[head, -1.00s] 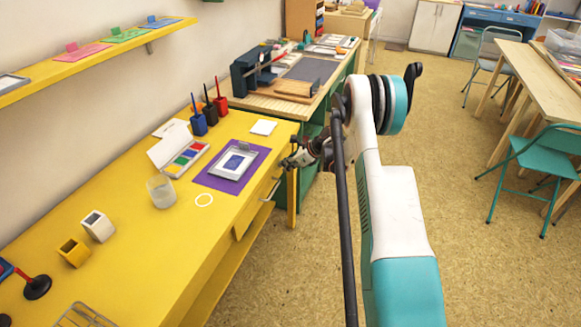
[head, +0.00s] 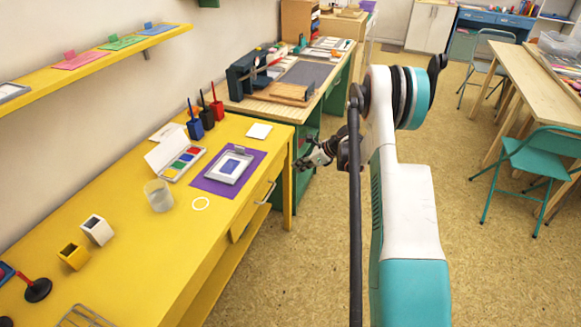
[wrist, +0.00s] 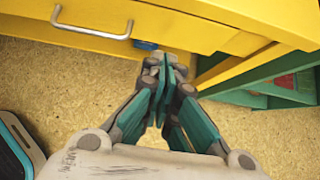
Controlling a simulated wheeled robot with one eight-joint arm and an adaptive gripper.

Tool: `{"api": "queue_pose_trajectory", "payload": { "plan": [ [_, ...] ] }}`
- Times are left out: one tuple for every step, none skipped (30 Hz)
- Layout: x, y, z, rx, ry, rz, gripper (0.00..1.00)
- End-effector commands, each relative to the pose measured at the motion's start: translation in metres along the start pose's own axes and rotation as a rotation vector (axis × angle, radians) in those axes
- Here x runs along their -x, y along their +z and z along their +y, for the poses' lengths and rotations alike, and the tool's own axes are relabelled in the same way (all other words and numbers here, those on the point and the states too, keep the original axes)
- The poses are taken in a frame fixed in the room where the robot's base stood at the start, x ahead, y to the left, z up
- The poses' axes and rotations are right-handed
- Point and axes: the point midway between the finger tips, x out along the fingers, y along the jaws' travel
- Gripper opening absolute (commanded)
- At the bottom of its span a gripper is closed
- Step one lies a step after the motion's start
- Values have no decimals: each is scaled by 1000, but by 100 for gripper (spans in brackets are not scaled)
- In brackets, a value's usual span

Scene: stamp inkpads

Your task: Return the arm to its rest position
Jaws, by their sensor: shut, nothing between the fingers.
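My gripper (head: 301,164) is just off the right front edge of the yellow table (head: 130,270), beside its drawer end, over the floor. In the wrist view my gripper (wrist: 166,62) points toward the yellow drawer front, with its teal fingers closed together and nothing seen between them. My white and teal arm rises at the right of the head view. A stamp or frame with a blue picture (head: 232,167) lies on a purple mat (head: 214,187). An open inkpad box (head: 183,164) with several colours stands to its left.
A drawer handle (wrist: 92,30) sticks out near my gripper. A green cabinet (head: 306,150) stands just behind it. A glass (head: 158,196) and stamp holders (head: 207,118) stand on the table. Teal chairs (head: 535,165) and a wooden table are at right; floor between is open.

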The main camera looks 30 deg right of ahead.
Motion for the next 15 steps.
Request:
{"api": "queue_pose_trajectory", "payload": {
  "plan": [
    [13, 1, -1, -2, -2, 0, 0],
    [17, 1, -1, -2, -2, 0, 0],
    [23, 1, 0, -1, -1, 0, 0],
    [27, 1, 0, -1, -1, 0, 0],
    [30, 0, 0, -1, -1, 0, 0],
    [34, 0, 0, -1, -2, 0, 0],
    [36, 0, -1, -2, -2, 0, 0],
    [38, 0, -1, -2, -2, 0, 0],
    [40, -1, -1, -1, -1, 0, 0],
    [41, -1, 0, -1, -1, 0, 0],
    [41, -1, 0, -1, -1, 0, 0],
    [42, -1, 0, -1, -1, 0, 0],
    [42, -1, 0, -1, 0, 1, 0],
    [42, -1, 0, -1, 0, 1, 0],
    [42, -1, 0, 0, 0, 1, 0]
  ]
}}
